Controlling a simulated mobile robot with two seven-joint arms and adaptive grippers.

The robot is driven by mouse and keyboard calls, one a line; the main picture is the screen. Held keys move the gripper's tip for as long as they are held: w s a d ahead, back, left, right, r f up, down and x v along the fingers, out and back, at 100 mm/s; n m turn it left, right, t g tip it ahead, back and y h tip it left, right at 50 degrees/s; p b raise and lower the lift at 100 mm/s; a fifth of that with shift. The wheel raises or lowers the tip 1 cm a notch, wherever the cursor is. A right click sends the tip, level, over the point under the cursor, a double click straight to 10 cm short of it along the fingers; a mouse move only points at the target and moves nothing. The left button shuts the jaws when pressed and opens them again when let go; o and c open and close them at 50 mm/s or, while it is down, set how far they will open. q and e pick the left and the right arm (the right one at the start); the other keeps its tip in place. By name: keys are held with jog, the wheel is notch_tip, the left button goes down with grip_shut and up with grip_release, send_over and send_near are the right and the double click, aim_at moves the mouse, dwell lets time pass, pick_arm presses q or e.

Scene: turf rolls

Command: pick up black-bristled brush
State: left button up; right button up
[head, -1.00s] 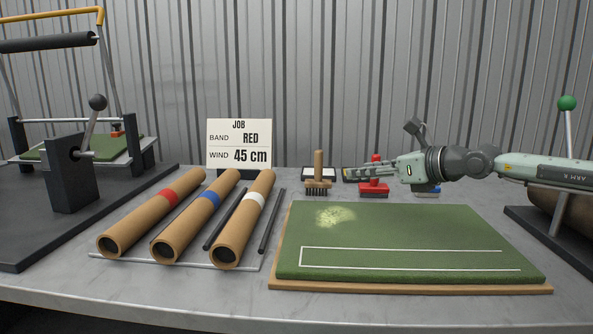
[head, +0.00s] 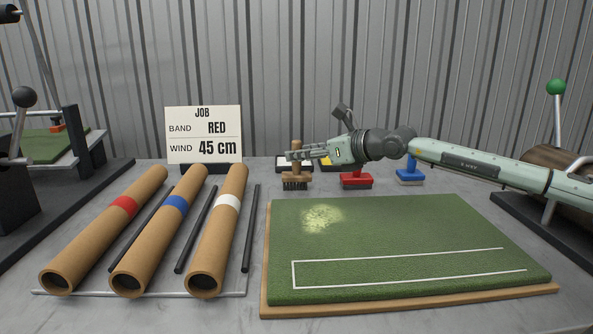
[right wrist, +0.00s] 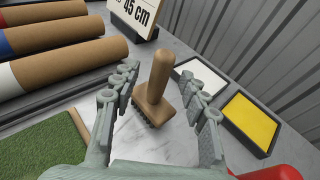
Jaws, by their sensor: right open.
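The black-bristled brush (head: 296,178) stands upright on the table behind the turf board, with a wooden handle, a wooden block and dark bristles facing down. In the right wrist view the brush (right wrist: 154,92) stands between the two fingers, its handle pointing up and away. My right gripper (head: 300,154) comes in from the right at handle height. It is open; in the right wrist view its fingers (right wrist: 162,98) lie on either side of the brush with gaps showing. The fingers partly cover the handle in the head view. My left gripper is not in view.
A red-handled brush (head: 356,180) and a blue-handled one (head: 410,176) stand to the right. A white pad tray (right wrist: 201,78) and a yellow one (right wrist: 250,120) lie close by. The turf board (head: 400,250) is in front, banded tubes (head: 140,215) left, the job card (head: 204,135) behind.

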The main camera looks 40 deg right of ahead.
jog(key=shift+x, duration=1.25)
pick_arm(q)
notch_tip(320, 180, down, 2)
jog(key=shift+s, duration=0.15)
pick_arm(e)
jog(key=shift+c, duration=0.6)
grip_shut()
